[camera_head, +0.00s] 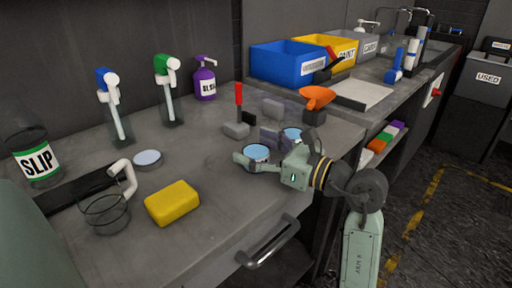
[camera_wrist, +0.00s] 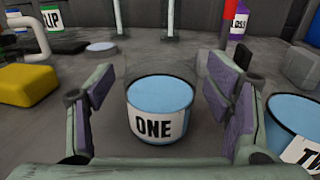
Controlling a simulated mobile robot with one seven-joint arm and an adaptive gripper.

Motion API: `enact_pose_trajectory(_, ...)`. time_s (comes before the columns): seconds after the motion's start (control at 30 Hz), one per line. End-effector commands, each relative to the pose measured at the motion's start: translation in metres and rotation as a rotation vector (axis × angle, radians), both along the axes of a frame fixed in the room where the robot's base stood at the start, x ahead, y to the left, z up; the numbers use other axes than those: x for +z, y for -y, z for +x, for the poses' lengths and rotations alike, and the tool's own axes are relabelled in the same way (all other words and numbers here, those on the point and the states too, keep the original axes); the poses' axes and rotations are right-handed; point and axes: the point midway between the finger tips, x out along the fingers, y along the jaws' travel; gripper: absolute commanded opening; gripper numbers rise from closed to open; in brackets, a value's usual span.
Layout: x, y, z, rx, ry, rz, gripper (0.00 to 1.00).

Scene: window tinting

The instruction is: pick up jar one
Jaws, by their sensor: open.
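In the head view jar one (camera_head: 256,153) sits on the grey counter. My gripper (camera_wrist: 160,98) is open, with one finger on each side of the jar and a visible gap on both sides. In the head view my gripper (camera_head: 258,162) reaches in from the right, low at the counter. A second blue-topped jar (camera_wrist: 297,128), its label partly cut off, stands right of my right finger; it also shows in the head view (camera_head: 291,134).
A yellow sponge (camera_head: 172,203) and a clear mug (camera_head: 105,213) lie to the left. A jar marked SLIP (camera_head: 37,160), a purple pump bottle (camera_head: 204,80) and two spray bottles stand behind. Grey blocks (camera_head: 272,109) and a red-handled tool (camera_head: 238,115) lie beyond the jars. The counter's front edge is close.

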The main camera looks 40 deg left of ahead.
Motion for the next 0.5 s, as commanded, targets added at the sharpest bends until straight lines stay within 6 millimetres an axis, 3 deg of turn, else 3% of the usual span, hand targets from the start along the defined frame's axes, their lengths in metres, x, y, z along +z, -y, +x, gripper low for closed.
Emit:
enact_pose_trajectory(0.23, -0.0004, -0.0014, 0.0, 0.0, 0.0, 0.001, 0.72)
enact_pose_trajectory(0.5, -0.0003, -0.0011, -0.0001, 0.0, 0.0, 0.001, 0.54)
